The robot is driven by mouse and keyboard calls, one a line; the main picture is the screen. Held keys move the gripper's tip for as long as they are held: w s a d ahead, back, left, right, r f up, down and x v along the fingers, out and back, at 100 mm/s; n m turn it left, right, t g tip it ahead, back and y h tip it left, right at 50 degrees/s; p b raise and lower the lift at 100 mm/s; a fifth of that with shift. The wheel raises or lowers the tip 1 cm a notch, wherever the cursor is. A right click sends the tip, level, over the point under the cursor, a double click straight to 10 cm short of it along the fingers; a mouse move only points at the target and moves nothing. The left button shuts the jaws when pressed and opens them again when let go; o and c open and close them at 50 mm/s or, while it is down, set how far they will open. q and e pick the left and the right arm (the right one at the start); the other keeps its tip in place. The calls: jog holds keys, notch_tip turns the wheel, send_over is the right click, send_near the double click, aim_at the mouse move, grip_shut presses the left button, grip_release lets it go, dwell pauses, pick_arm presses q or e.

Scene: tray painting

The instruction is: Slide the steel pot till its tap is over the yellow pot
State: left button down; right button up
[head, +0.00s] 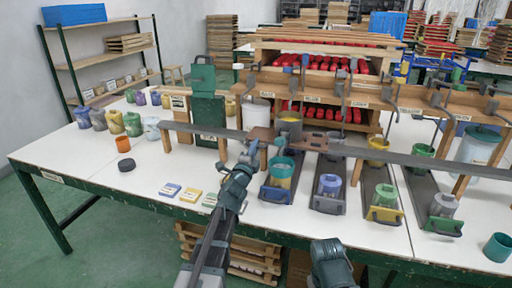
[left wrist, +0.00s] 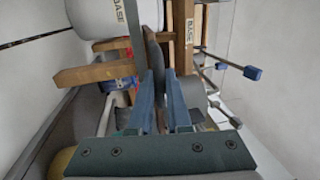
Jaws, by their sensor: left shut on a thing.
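The steel pot (head: 290,126) stands behind the long grey rail, beside a brown plate (head: 263,134) on the rail. The yellow pot (head: 378,148) is further right, behind the rail, with a stirring rod over it. The steel pot is left of the yellow pot and well apart from it; its tap cannot be made out. My left gripper (head: 250,153) is at the rail just left of the steel pot. In the left wrist view its fingers (left wrist: 161,92) are shut on a thin dark part (left wrist: 153,55), perhaps a handle.
A white BASE pot (head: 257,113) is left of the steel pot, and a green pot (head: 423,150) is right of the yellow one. The grey rail (head: 330,147) crosses the table. Several trays with jars lie in front, including a teal cup (head: 281,166).

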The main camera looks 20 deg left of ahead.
pick_arm(q)
jog(key=shift+s+a, duration=0.1)
jog(key=c, duration=0.9)
grip_release()
jog(key=shift+o, duration=0.2)
